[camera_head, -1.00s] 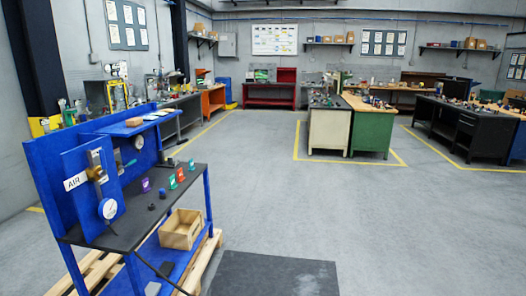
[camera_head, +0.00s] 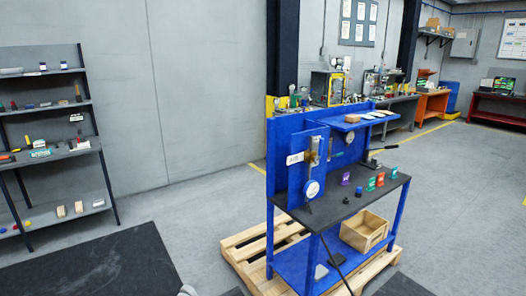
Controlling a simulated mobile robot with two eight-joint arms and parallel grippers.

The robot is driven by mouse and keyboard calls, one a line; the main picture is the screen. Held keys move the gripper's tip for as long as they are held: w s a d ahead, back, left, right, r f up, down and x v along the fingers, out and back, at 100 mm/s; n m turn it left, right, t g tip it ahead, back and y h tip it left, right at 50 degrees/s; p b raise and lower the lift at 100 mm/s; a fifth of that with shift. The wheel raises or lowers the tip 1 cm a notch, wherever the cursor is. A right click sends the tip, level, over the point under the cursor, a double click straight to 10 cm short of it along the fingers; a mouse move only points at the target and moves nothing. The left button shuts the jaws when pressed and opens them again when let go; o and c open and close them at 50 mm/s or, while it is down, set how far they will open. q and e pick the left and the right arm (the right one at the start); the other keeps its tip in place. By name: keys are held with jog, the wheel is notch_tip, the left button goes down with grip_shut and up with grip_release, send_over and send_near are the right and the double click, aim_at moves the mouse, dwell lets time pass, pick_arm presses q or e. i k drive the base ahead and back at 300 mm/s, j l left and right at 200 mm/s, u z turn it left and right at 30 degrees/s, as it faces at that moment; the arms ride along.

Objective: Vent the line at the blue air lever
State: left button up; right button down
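The blue valve bench (camera_head: 283,190) stands right of centre on a wooden pallet. A white AIR label (camera_head: 295,158) is on its upright blue panel, beside a brass-coloured valve fitting (camera_head: 312,157). The blue air lever cannot be made out clearly at this size. A dark handle (camera_head: 384,149) sticks out at the right of the bench's back panel. Neither of my grippers is recognisable in view.
Coloured tags, one of them purple (camera_head: 345,179), stand on the dark bench top. A wooden box (camera_head: 364,231) sits on the lower shelf. The pallet (camera_head: 243,257) juts out left of the bench. A shelf rack (camera_head: 89,130) stands at the left. Grey floor between is open.

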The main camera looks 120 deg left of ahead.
aim_at(321, 146)
jog(key=u, duration=3.35)
jog(key=k+l+u, duration=0.2)
jog(key=i+u, duration=0.15)
jog(key=u, duration=0.2)
jog(key=i+l+u, duration=0.75)
jog(key=i+l, duration=0.15)
jog(key=l, duration=0.15)
jog(key=i+l+u, duration=0.1)
jog(key=l, duration=0.25)
jog(key=i+l, duration=0.25)
